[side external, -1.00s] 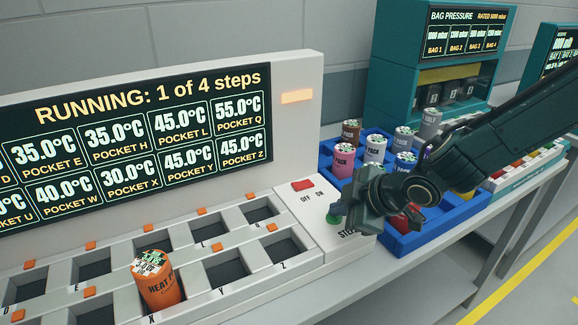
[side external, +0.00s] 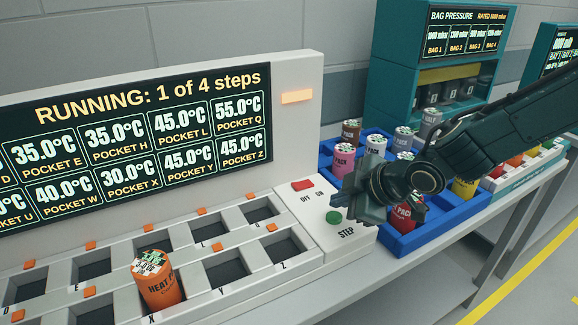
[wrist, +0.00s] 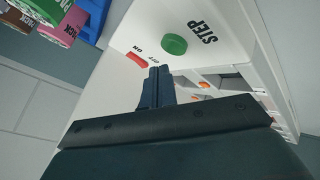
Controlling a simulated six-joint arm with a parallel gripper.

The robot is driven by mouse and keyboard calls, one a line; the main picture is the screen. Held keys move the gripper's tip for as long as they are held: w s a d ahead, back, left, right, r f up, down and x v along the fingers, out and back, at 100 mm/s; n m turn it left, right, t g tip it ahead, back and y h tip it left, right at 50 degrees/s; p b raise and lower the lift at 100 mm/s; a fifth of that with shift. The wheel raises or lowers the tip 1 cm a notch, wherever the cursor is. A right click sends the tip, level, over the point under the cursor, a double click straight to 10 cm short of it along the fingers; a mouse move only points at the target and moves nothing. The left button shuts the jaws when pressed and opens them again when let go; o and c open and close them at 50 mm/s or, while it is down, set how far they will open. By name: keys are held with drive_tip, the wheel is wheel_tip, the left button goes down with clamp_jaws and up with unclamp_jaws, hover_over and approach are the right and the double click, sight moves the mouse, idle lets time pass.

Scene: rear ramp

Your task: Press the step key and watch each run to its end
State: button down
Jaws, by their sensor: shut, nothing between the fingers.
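The green step key (side external: 333,217) sits on the white control panel above the word STEP, clear of my gripper. It also shows in the wrist view (wrist: 173,44), beyond the fingertips. My gripper (side external: 350,205) is shut and empty, held above the panel just right of the key. Its closed fingers show in the wrist view (wrist: 158,75). The display (side external: 150,140) reads "RUNNING: 1 of 4 steps" above pocket temperatures. An orange lamp (side external: 297,96) glows beside it. A red OFF/ON switch (side external: 302,185) is behind the key.
An orange heat pack (side external: 162,285) stands in pocket X of the white pocket block (side external: 205,297); other visible pockets look empty. A blue tray (side external: 440,232) with several packs stands right of the panel, partly under my arm. A teal bag pressure unit (side external: 385,75) is behind.

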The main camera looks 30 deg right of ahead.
sight(341, 218)
drive_tip(key=shift+r, duration=2.1)
drive_tip(key=shift+s+d+r, duration=0.1)
drive_tip(key=shift+d+r, duration=0.05)
drive_tip(key=shift+d, duration=0.05)
drive_tip(key=s+d+r+m+g+h, duration=0.1)
drive_tip(key=s+d+r+m, duration=0.2)
drive_tip(key=s+d, duration=0.3)
drive_tip(key=s+d+r+m+g, duration=0.1)
drive_tip(key=s+d+r+m, duration=0.2)
drive_tip(key=s+d, duration=0.2)
drive_tip(key=s+d+m, duration=0.2)
drive_tip(key=s, duration=0.5)
drive_tip(key=s+d+m+g+h, duration=0.1)
drive_tip(key=s+d+m, duration=0.2)
drive_tip(key=s, duration=0.4)
drive_tip(key=shift+s+r, duration=0.15)
drive_tip(key=shift+r, duration=0.2)
drive_tip(key=shift+d, duration=0.1)
idle(2.7)
